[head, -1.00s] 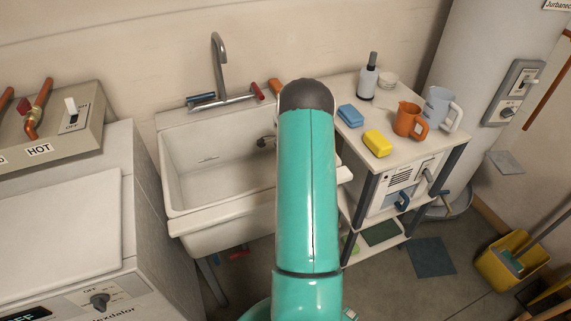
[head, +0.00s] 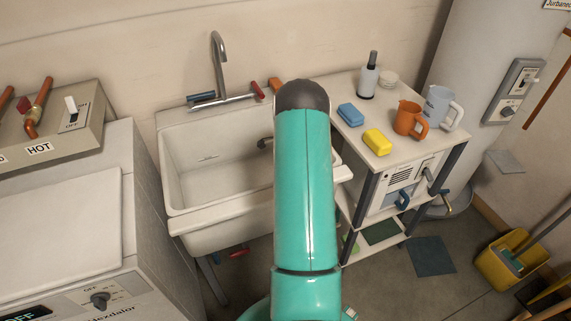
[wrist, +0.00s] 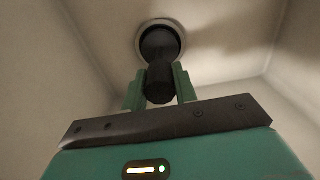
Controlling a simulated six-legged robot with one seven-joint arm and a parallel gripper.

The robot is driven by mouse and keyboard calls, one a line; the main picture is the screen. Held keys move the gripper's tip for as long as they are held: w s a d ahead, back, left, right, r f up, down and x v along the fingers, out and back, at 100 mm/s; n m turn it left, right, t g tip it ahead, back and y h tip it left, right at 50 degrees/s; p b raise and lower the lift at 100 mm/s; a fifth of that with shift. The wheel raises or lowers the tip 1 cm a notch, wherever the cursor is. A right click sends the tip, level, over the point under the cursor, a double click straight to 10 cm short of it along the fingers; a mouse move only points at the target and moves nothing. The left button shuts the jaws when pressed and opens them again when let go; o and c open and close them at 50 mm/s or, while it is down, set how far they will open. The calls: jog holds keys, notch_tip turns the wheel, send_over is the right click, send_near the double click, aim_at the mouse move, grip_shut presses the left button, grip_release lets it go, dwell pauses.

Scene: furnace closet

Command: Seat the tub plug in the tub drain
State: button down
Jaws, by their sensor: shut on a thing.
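In the wrist view my gripper (wrist: 160,92) is shut on the black tub plug (wrist: 160,82), with one green finger on each side of its narrow end. The wider dark far end of the plug lies over the tub drain, whose pale round rim (wrist: 181,33) shows around it. I cannot tell whether the plug is inside the drain or just short of it. In the head view the white tub (head: 215,180) is in the middle left; my arm hides the gripper, plug and drain there.
A tap (head: 218,65) rises behind the tub. A white shelf unit (head: 355,100) on the right holds a yellow sponge (head: 377,142), a blue sponge (head: 348,115), an orange mug (head: 409,118), a pale jug (head: 440,108) and a bottle (head: 368,78). A white appliance (head: 60,230) stands at left.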

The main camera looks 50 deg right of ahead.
jog(key=shift+f, duration=0.65)
jog(key=c, duration=1)
grip_release()
jog(key=shift+r, duration=3.95)
